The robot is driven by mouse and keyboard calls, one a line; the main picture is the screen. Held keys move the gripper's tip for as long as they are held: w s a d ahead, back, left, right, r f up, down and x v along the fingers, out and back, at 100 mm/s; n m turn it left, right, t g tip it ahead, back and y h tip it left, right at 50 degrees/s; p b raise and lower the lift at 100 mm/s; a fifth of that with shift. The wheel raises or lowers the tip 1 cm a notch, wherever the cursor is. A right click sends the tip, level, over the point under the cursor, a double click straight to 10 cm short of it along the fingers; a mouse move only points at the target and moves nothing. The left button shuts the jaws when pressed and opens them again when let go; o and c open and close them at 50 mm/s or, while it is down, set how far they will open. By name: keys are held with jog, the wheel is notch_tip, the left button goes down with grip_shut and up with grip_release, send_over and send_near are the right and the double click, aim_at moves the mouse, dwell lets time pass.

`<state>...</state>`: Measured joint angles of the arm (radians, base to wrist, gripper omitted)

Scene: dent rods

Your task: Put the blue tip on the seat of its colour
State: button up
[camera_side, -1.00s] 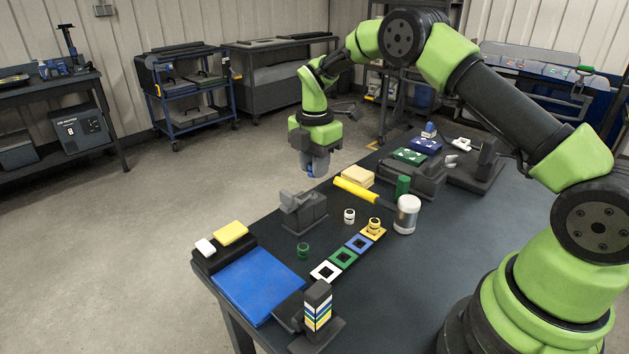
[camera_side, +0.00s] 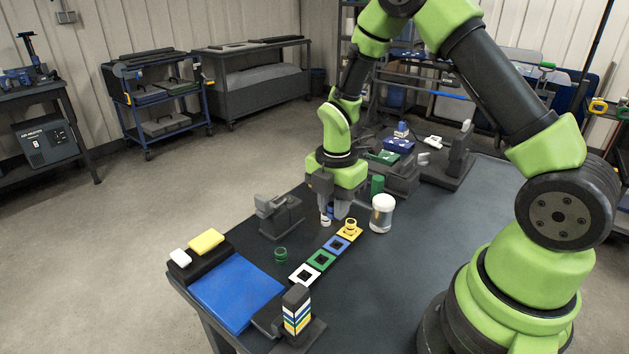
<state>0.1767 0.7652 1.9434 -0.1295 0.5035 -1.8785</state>
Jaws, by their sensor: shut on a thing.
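My gripper (camera_side: 333,210) points down, shut on the blue tip (camera_side: 331,211), which shows only partly between the fingers. They hang over the table just behind the row of square seats. The blue seat (camera_side: 330,250) lies in that row, a little in front of the gripper, with a dark, bare centre. A white tip (camera_side: 325,221) stands close below the gripper; whether they touch I cannot tell. A yellow tip (camera_side: 350,225) is on the yellow seat (camera_side: 357,234). The green seat (camera_side: 312,263) and white seat (camera_side: 294,276) are empty. A green tip (camera_side: 281,254) stands left of the row.
A clear jar with a white lid (camera_side: 382,213) stands right of the gripper. A grey vice-like block (camera_side: 281,217) is to its left. A striped block stack (camera_side: 297,312) and a blue mat (camera_side: 237,292) are at the front. The table right of the seats is clear.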

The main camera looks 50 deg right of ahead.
aim_at(338, 243)
jog(key=shift+s+f, duration=0.2)
jog(key=shift+s, duration=0.45)
jog(key=shift+f, duration=2.3)
jog(key=shift+f, duration=0.6)
jog(key=o, duration=1)
jog(key=shift+o, duration=0.4)
jog(key=shift+r, duration=0.1)
jog(key=shift+r, duration=3.45)
